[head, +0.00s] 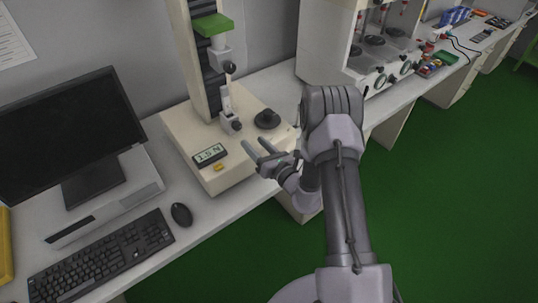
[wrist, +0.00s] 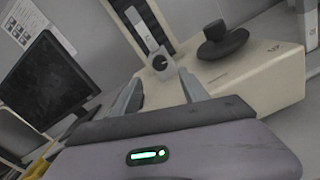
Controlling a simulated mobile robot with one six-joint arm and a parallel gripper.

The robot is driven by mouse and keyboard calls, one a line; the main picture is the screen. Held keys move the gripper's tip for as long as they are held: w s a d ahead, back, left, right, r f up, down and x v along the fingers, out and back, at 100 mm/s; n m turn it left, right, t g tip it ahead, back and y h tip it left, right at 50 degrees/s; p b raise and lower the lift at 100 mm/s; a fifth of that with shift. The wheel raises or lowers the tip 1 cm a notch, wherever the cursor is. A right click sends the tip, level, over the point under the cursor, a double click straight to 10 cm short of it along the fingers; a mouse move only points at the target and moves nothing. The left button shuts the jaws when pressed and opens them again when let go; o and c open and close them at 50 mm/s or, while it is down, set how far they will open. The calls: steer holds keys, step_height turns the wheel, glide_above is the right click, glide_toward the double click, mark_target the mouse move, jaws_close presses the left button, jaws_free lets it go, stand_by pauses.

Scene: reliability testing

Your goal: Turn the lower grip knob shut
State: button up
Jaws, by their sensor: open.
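The testing machine (head: 215,150) has a cream base and a dark upright column. The lower grip (head: 227,100) is a pale clamp standing on the base, and its dark lower grip knob (head: 237,125) faces the front. The knob also shows in the wrist view (wrist: 160,62), just beyond and between my fingertips. My gripper (head: 256,143) is open and empty, in front of the lower grip and apart from the knob. In the wrist view the two fingers of my gripper (wrist: 158,77) stand on either side of the knob's line of sight. The upper grip (head: 222,60) has a similar dark knob (head: 229,67).
A black round dial (head: 267,118) sits on the base right of the lower grip. A small display (head: 210,153) and a yellow button (head: 218,167) are at the base front. A monitor (head: 66,125), keyboard (head: 103,256) and mouse (head: 181,214) stand left.

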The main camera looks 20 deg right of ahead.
steer(key=v, duration=0.9)
steer(key=shift+s+p, duration=0.2)
steer(key=shift+p, duration=0.1)
steer(key=n+b, duration=0.4)
steer(key=b, duration=0.2)
glide_toward(238, 127)
steer(key=x, duration=0.9)
steer(key=shift+w, duration=0.25)
